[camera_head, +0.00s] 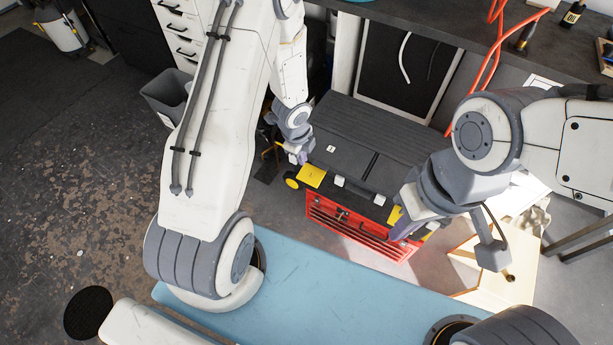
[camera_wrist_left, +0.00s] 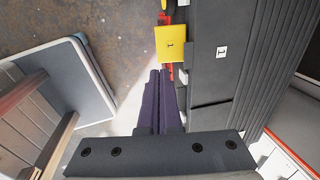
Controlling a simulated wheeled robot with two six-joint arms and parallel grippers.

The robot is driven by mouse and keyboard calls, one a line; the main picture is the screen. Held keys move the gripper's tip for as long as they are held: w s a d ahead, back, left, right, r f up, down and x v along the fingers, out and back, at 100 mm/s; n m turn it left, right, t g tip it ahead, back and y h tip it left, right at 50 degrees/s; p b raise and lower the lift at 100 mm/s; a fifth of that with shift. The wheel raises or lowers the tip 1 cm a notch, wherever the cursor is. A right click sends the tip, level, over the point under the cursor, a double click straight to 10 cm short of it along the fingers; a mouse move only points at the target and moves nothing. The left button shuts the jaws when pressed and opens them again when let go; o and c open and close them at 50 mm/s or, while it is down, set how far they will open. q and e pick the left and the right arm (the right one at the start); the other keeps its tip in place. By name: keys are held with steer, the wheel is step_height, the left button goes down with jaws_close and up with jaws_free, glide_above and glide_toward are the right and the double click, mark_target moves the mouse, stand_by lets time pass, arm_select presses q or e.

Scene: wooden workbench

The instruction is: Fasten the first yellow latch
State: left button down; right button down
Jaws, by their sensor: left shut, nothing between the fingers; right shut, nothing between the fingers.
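The toolbox has a black lid (camera_head: 345,155) and a red body (camera_head: 350,228). The first yellow latch (camera_head: 311,176) is a flat plate at the left end of the lid's front edge; in the left wrist view the latch (camera_wrist_left: 170,44) carries a "1" mark. A second yellow latch (camera_head: 395,215) is partly hidden by my right gripper. My left gripper (camera_head: 302,158) is shut and empty, beside the first latch; in the left wrist view its fingertips (camera_wrist_left: 160,72) point toward the latch's lower edge. My right gripper (camera_head: 400,232) is shut and empty by the box's right front.
A black handle (camera_head: 363,190) lies along the lid's front between the latches. A yellow wheel (camera_head: 291,180) is at the box's left. A wooden piece (camera_head: 500,285) stands right of the box. A dark workbench (camera_head: 440,20) runs behind. Bare floor (camera_head: 90,170) lies left.

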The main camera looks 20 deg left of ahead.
arm_select(q)
steer(key=shift+f, duration=0.1)
steer(key=b, duration=0.4)
glide_toward(308, 181)
steer(key=f, duration=0.3)
steer(key=w+f, duration=0.1)
steer(key=f, duration=0.1)
steer(key=shift+f+b, duration=0.3)
steer(key=shift+b, duration=0.1)
steer(key=shift+f, duration=0.6)
